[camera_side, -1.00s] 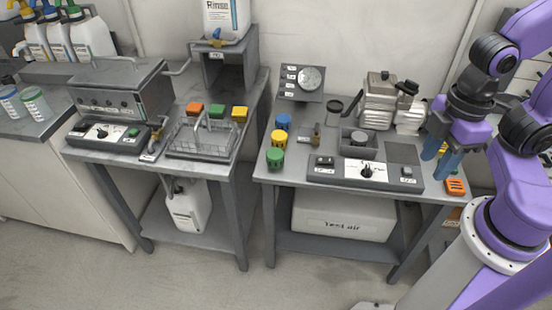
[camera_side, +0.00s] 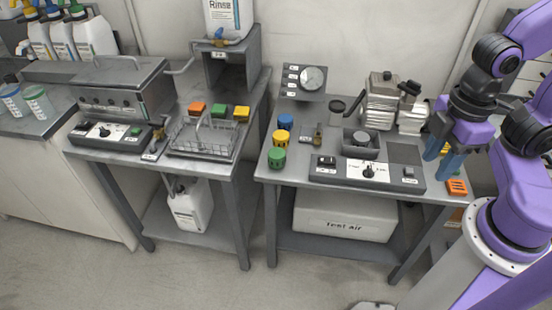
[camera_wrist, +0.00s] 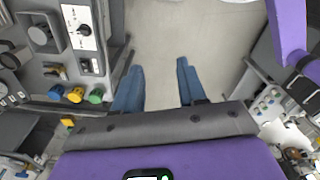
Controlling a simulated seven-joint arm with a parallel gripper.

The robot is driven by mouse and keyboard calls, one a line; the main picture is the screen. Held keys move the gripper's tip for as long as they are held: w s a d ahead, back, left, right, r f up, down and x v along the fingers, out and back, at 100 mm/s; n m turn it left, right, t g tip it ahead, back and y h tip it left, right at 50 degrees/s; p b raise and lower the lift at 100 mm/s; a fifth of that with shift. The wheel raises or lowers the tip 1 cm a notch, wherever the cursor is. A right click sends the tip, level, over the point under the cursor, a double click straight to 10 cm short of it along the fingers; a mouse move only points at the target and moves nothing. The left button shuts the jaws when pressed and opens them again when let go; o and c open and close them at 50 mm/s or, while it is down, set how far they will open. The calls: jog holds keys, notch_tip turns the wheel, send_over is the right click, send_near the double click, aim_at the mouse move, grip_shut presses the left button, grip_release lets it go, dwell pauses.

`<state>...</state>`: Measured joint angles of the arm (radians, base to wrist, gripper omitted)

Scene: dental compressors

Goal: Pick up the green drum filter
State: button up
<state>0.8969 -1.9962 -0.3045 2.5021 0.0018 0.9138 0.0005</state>
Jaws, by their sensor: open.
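The green drum filter (camera_side: 277,158) stands upright at the front left of the right-hand table. It is the front one in a row with a yellow drum (camera_side: 280,139) and a blue drum (camera_side: 285,122). In the wrist view the green drum (camera_wrist: 96,95) shows left of my fingers, at the right end of that row. My gripper (camera_side: 442,156) is open and empty at the right end of the same table, far to the right of the green drum. In the wrist view my gripper (camera_wrist: 157,88) has its two blue fingers wide apart, with floor between them.
A control panel (camera_side: 385,178) with a dial and a cup holder (camera_side: 362,145) stand between my gripper and the drums. A small brass fitting (camera_side: 318,136) is right of the drums. A motor unit (camera_side: 380,105) and a gauge box (camera_side: 303,82) stand behind. An orange block (camera_side: 457,187) lies near my gripper.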

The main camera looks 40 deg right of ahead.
jog(key=o, duration=0.7)
jog(key=w+a+f+n+t+h, duration=0.2)
jog(key=w+a+f+n+h, duration=0.15)
jog(key=w+a, duration=0.45)
jog(key=w+a+f+n+t+h, duration=0.1)
jog(key=w+a+f+n+h, duration=0.3)
jog(key=w, duration=0.8)
jog(key=n+t+h, duration=0.3)
jog(key=n+t, duration=0.3)
send_near(275, 160)
jog(key=x, duration=0.7)
jog(key=shift+w+d+f, duration=0.15)
jog(key=shift+w+f, duration=0.05)
jog(key=shift+w, duration=0.1)
jog(key=shift+x, duration=2.55)
jog(key=shift+c, duration=0.3)
